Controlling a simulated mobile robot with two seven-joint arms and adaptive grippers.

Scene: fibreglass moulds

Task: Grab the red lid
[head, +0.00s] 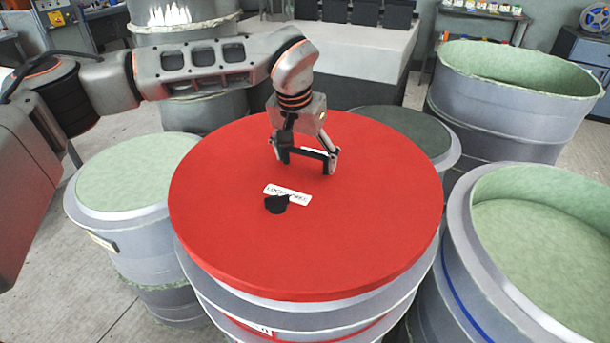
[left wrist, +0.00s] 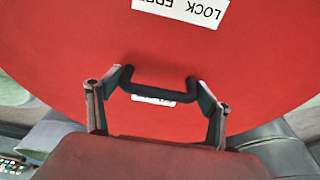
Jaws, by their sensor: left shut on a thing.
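The red lid (head: 370,215) is a large round disc lying on top of a grey cylindrical mould in the middle of the head view. My left gripper (head: 306,158) is over the lid's far half, pointing down, shut on a black bar handle. In the left wrist view the handle (left wrist: 158,93) spans between the two fingers, with the red lid (left wrist: 230,50) filling the background. A white label (head: 290,194) and a small black piece (head: 276,204) are on the lid nearer the front. My right gripper is not in view.
Grey moulds with green insides surround the lid: one at left (head: 130,175), an open one at right (head: 545,225) and a taller one behind right (head: 510,100). A pale block with dark bins (head: 350,50) stands behind. Some floor is free at lower left.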

